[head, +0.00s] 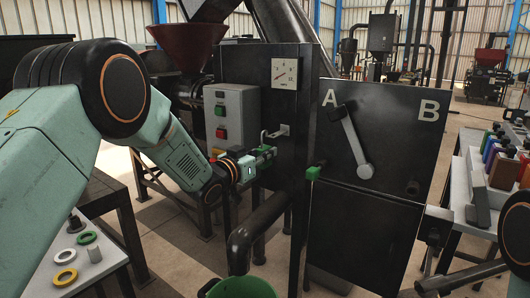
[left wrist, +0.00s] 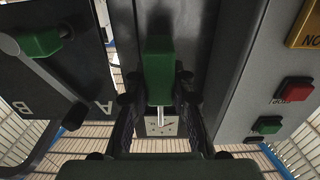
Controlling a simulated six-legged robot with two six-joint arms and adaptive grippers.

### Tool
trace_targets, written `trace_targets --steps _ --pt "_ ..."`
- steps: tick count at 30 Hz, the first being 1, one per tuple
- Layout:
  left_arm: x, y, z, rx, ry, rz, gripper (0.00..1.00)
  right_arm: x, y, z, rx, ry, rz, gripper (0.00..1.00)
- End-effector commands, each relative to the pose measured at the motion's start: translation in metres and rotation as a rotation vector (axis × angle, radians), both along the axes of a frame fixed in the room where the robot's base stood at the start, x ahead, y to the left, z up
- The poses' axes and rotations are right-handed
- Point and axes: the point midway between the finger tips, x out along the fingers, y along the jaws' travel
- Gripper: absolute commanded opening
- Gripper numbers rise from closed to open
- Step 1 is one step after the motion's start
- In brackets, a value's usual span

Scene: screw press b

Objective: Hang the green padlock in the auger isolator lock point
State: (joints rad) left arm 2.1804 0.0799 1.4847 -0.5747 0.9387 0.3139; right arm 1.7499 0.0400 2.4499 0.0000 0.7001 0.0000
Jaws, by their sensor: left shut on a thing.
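My left gripper (head: 268,153) is shut on the green padlock, in front of the dark cabinet's left part. In the left wrist view the padlock (left wrist: 158,75) is a dark green block between the two fingers, its metal shackle pointing towards the gauge. In the head view a small metal bracket (head: 284,130) juts from the cabinet just above and right of the gripper, below the gauge (head: 285,73). It seems to be the lock point. The shackle appears close to it; I cannot tell whether they touch.
A grey box (head: 235,112) with red and green buttons stands left of the padlock. A green block (head: 313,173) and the A/B panel's lever (head: 354,145) are to its right. A dark pipe (head: 255,230) and green bucket (head: 240,288) are below.

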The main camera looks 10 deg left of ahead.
Motion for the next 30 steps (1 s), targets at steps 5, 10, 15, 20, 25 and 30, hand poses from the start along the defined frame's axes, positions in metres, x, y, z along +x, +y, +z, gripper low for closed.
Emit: trace_targets --steps 5,10,15,20,25,30 --pt "-0.012 0.006 0.002 -0.002 0.0 0.001 0.0 0.0 0.0 0.005 0.0 0.0 0.0 0.0" --pt "-0.022 0.01 0.003 -0.002 -0.001 0.001 0.0 0.0 0.0 0.009 0.0 0.0 0.0 0.0" --pt "-0.028 0.012 0.002 -0.001 -0.003 0.0 0.0 0.0 0.0 0.01 0.0 0.0 0.0 0.0" --pt "-0.029 0.012 0.001 -0.001 -0.003 0.0 0.0 0.0 0.0 0.01 0.0 0.0 0.0 0.0" --pt "-0.029 0.012 0.001 -0.001 -0.002 0.0 0.0 0.0 0.0 0.01 0.0 0.0 0.0 0.0" --pt "-0.028 0.012 0.001 -0.001 -0.002 0.0 0.0 0.0 0.0 0.01 0.0 0.0 0.0 0.0"
